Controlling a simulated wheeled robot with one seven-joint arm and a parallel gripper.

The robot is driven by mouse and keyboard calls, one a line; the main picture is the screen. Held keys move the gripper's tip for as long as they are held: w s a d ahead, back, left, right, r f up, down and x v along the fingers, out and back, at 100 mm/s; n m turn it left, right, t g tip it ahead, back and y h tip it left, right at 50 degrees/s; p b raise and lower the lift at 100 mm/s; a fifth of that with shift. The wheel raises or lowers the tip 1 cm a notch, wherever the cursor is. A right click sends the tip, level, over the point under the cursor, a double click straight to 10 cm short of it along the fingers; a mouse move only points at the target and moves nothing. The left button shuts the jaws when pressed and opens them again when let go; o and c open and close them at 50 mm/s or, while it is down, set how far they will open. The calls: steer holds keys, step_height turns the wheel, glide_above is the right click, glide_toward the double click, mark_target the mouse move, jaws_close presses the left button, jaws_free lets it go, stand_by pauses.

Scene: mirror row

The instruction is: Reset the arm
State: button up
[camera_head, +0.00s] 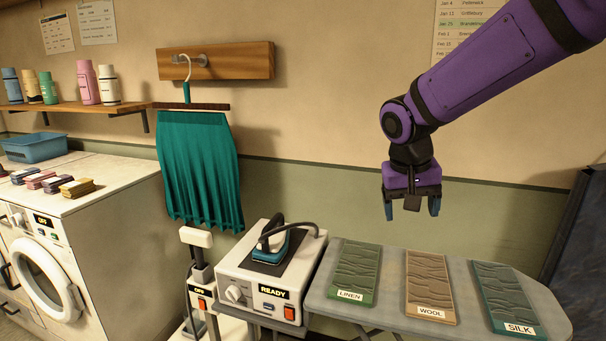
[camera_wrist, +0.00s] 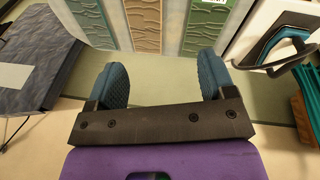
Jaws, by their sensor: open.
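My purple arm reaches in from the upper right in the head view. My gripper (camera_head: 411,207) points down with its two blue-padded fingers spread apart and nothing between them. It hangs in the air above the far edge of the grey ironing board (camera_head: 384,310). In the wrist view my gripper (camera_wrist: 165,82) also shows open and empty, with the board's fabric panels beyond the fingers.
Panels labelled linen (camera_head: 356,272), wool (camera_head: 428,285) and silk (camera_head: 506,297) lie on the board. An iron (camera_head: 273,245) rests on the station (camera_head: 240,277) reading READY. A teal skirt (camera_head: 200,170) hangs on the wall. A washer (camera_head: 85,240) stands left.

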steer(key=s+d+r+t+y, duration=0.1)
steer(key=s+d+r, duration=0.2)
steer(key=s, duration=0.8)
steer(key=s+d+r+n+t+y, duration=0.1)
steer(key=s+d+r+t, duration=0.1)
steer(key=s+d, duration=0.5)
steer(key=s+r, duration=0.1)
steer(key=s, duration=0.3)
steer(key=shift+s+r+t, duration=0.25)
steer(key=shift+s+t, duration=0.05)
stand_by(1.6)
